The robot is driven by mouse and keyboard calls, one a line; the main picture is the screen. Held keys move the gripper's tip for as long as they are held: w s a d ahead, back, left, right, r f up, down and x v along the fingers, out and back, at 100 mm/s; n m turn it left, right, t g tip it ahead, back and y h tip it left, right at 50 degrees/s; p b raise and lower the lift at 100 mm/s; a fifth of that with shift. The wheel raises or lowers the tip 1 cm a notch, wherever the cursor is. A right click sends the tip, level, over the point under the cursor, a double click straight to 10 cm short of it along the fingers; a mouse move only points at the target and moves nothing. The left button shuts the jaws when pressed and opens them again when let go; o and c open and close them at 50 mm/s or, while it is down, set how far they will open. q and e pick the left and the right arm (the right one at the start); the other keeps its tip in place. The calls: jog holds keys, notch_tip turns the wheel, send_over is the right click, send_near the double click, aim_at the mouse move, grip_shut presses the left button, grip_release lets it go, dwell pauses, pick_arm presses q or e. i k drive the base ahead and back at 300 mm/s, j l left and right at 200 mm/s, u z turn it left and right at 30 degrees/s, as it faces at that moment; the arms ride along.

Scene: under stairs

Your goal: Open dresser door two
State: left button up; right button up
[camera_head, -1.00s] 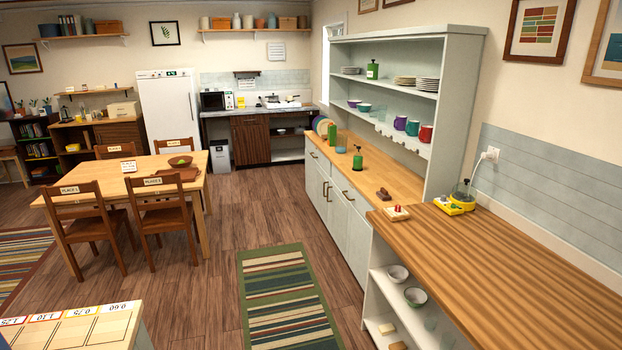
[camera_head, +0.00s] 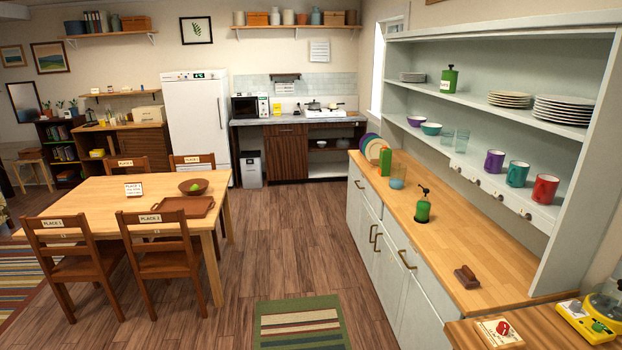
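The dresser is a pale grey-green cabinet with a wooden top (camera_head: 440,225) on the right, with open shelves above. Its lower front (camera_head: 385,265) faces left and is seen at a steep angle. Two upright brass handles sit side by side on the doors, a nearer one (camera_head: 378,242) and a farther one (camera_head: 371,233). Slanting brass handles show higher up, one far (camera_head: 359,185) and one near (camera_head: 406,260). All visible fronts look shut. No door number is readable, and the lower near part is cut off by the frame. Neither of my grippers is in view.
A striped rug (camera_head: 300,325) lies on the open wooden floor left of the dresser. A dining table (camera_head: 105,200) with chairs stands at left. A green pump bottle (camera_head: 422,208) and brown object (camera_head: 467,276) stand on the dresser top. A wooden counter (camera_head: 555,325) adjoins its near end.

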aim_at(369, 224)
jog(key=i+j+z, duration=0.15)
jog(key=i, duration=0.35)
jog(key=i+j+z, duration=0.15)
jog(key=i, duration=0.35)
jog(key=i+j+z, duration=0.15)
jog(key=i, duration=0.35)
jog(key=i+j+z, duration=0.15)
jog(key=i+j, duration=0.15)
jog(key=i, duration=0.15)
